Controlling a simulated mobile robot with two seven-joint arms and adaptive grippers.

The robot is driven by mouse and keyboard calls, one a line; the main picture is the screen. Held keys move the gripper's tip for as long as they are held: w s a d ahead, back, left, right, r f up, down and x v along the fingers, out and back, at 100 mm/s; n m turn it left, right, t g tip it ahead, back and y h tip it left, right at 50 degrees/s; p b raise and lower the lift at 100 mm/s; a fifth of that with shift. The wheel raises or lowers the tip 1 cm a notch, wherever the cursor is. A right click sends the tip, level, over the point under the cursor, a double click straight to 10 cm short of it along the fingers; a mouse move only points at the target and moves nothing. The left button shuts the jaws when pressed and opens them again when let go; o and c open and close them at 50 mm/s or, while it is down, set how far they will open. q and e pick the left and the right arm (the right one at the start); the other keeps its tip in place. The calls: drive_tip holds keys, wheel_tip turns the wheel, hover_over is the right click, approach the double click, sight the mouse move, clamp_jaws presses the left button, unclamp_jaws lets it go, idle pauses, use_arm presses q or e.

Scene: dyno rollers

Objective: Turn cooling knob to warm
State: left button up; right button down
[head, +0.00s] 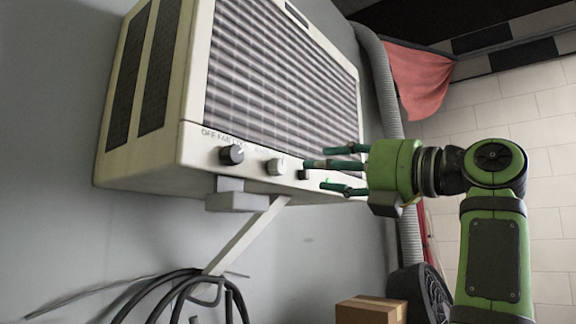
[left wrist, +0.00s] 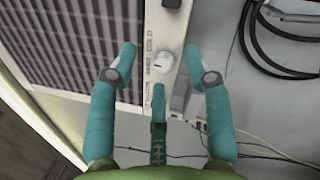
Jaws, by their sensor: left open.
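The white cooling knob (head: 276,166) sits on the lower front strip of a cream wall-mounted air unit (head: 150,185), right of a black knob (head: 231,154). In the left wrist view the white knob (left wrist: 164,61) shows beside printed lettering that seems to include "COLD". My left gripper (head: 325,168) is just right of the knob with its green fingers spread and pointing at the panel. In the left wrist view the left gripper (left wrist: 160,78) has fingers on both sides of the knob's line, apart from it. Its exact pointer setting is too small to read. My right gripper is not in view.
A grey bracket (head: 235,199) and brace (head: 243,240) hold the unit from below. Black cables (head: 190,285) hang on the wall under it. A cardboard box (head: 371,309) stands low down near a grey ribbed hose (head: 382,80). The space before the panel is otherwise open.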

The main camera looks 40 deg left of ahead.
sight(282, 165)
use_arm(q)
drive_tip(key=s+d+h, duration=0.2)
drive_tip(key=s, duration=0.2)
drive_tip(key=a, duration=0.7)
drive_tip(key=shift+w+r, duration=0.15)
drive_tip(key=shift+r, duration=0.2)
drive_tip(key=shift+a, duration=0.25)
drive_tip(key=shift+d, duration=0.1)
clamp_jaws()
